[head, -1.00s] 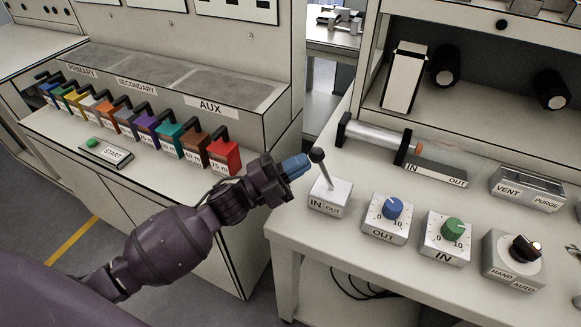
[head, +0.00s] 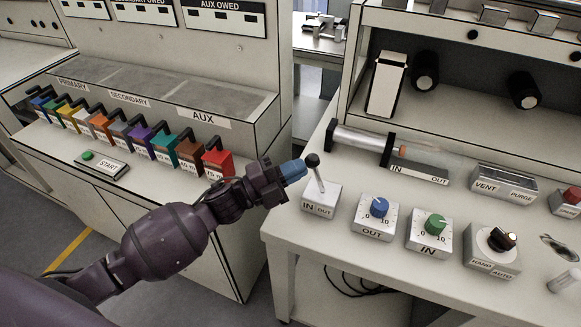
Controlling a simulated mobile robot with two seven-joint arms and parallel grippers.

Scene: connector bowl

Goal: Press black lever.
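The black lever (head: 313,161) is a thin stick with a black knob, tilted to the left on a white box (head: 320,199) marked IN and OUT. The box sits near the left front corner of the right-hand bench. My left gripper (head: 294,170) has blue fingertips that look closed together with nothing between them. The fingertips are just left of the lever's knob, with a small gap showing in the head view; the depth between them is hard to judge. My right gripper is not in view.
Right of the lever box stand a blue dial (head: 379,207), a green dial (head: 435,224) and a HAND/AUTO switch (head: 500,240). Behind it lies a metal cylinder (head: 360,139). At left, coloured handled blocks and a START button box (head: 103,164) sit on another bench.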

